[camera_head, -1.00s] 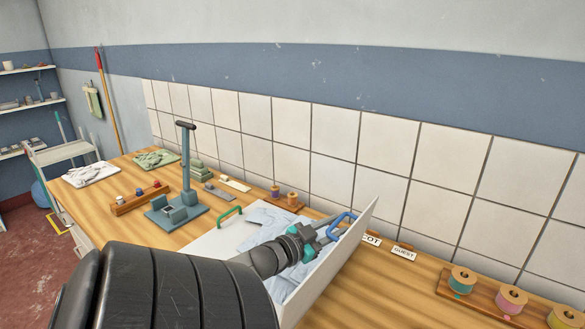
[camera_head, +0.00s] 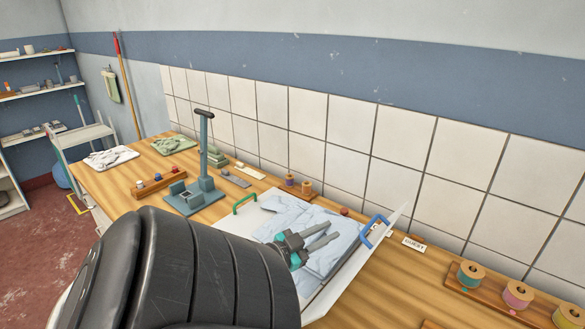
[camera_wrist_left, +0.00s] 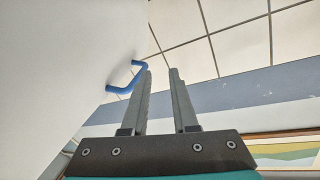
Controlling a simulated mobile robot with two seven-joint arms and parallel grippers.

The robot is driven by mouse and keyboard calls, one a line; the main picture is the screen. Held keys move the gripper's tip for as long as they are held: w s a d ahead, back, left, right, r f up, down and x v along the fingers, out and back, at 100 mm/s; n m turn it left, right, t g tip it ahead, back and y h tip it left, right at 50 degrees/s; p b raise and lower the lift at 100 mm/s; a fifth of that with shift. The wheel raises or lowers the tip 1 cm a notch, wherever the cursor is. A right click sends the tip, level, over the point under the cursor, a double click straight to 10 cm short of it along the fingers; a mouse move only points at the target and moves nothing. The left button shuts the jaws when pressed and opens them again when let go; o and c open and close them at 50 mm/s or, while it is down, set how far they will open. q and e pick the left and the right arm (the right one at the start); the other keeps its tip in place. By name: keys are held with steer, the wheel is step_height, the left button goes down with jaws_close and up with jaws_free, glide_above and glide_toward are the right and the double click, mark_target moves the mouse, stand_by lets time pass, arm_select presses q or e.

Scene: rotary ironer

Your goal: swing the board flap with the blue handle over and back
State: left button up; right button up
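The white board flap (camera_head: 385,238) stands raised and tilted along the right side of the white board (camera_head: 235,222). Its blue handle (camera_head: 375,232) is on the face turned to the board; it also shows in the left wrist view (camera_wrist_left: 126,80). My left gripper (camera_head: 332,232) is over the board, left of the blue handle, with its fingers open and empty. In the wrist view the handle is outside the fingers, close to the left one; whether they touch is unclear. A pale blue garment (camera_head: 285,215) lies on the board under my gripper. My right gripper is not in view.
A green handle (camera_head: 245,203) is on the board's left side. A blue-grey stand (camera_head: 203,160) rises behind it. A GUEST label (camera_head: 414,244) and a rack of thread spools (camera_head: 515,296) lie right of the flap. Bare wooden table lies between the flap and spools.

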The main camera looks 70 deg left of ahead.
arm_select(q)
steer(key=s+d+f+p, duration=0.1)
steer(key=s+d+f, duration=0.1)
steer(key=s, duration=0.7)
steer(key=shift+f, duration=0.35)
stand_by(0.5)
steer(key=shift+p, duration=0.4)
